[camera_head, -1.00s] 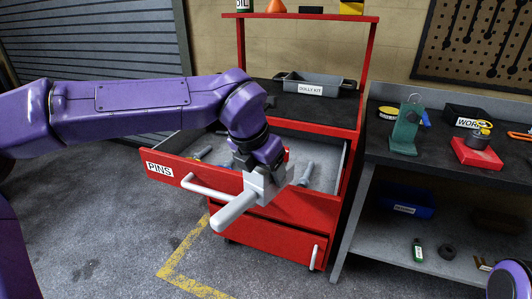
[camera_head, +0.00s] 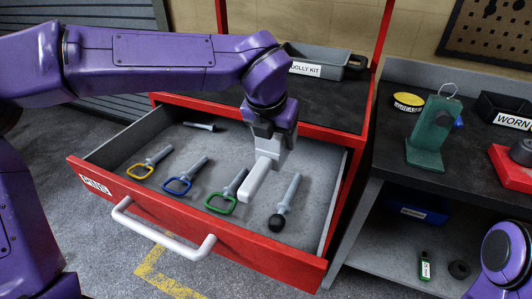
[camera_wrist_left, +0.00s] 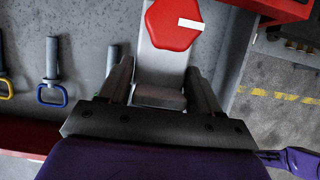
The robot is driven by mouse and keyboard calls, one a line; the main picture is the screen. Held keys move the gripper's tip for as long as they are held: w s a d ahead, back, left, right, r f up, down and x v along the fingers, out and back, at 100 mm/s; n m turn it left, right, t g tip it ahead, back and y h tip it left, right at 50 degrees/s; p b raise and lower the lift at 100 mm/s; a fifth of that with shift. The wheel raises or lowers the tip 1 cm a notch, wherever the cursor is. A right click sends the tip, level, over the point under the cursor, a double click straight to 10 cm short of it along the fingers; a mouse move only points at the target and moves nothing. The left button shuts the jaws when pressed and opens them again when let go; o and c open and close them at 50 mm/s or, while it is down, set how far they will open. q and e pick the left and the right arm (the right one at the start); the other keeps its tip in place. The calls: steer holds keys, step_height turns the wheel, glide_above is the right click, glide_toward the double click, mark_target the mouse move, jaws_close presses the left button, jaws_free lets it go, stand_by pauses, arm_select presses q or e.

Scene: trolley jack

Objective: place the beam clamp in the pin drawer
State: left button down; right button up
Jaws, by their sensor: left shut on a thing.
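My left gripper (camera_head: 272,148) is shut on a pale grey bar-shaped piece, which I take to be the beam clamp (camera_head: 258,182). In the left wrist view the clamp (camera_wrist_left: 165,62) sits between the two dark fingers (camera_wrist_left: 160,88) and carries a red six-sided part with a white stripe. That red part is hidden in the head view. The pin drawer (camera_head: 150,203), labelled PINS, is pulled open. My gripper and the clamp are over its right half. Whether the clamp touches the drawer floor I cannot tell. My right gripper is out of view.
Pins with yellow (camera_head: 140,171), blue (camera_head: 177,186) and green (camera_head: 221,203) loops lie in the drawer. A black-ended pin (camera_head: 279,220) lies right of the clamp. Another pin (camera_head: 200,126) lies at the back. A workbench (camera_head: 400,185) with a green stand (camera_head: 430,135) is at right.

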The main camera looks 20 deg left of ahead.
arm_select(q)
step_height(320, 180, down, 10)
steer(key=shift+w+r+b, duration=0.1)
steer(key=shift+w+b, duration=0.05)
steer(key=shift+b, duration=0.35)
steer(key=w+p, duration=0.1)
steer(key=w, duration=0.2)
steer(key=shift+w, duration=0.85)
steer(key=w, duration=0.1)
steer(key=w+p, duration=0.1)
steer(key=w, duration=0.1)
steer(key=shift+w+f, duration=0.25)
steer(key=shift+f, duration=0.3)
steer(key=shift+f, duration=0.15)
steer(key=shift+c, duration=1)
jaws_free()
steer(key=shift+s, duration=0.1)
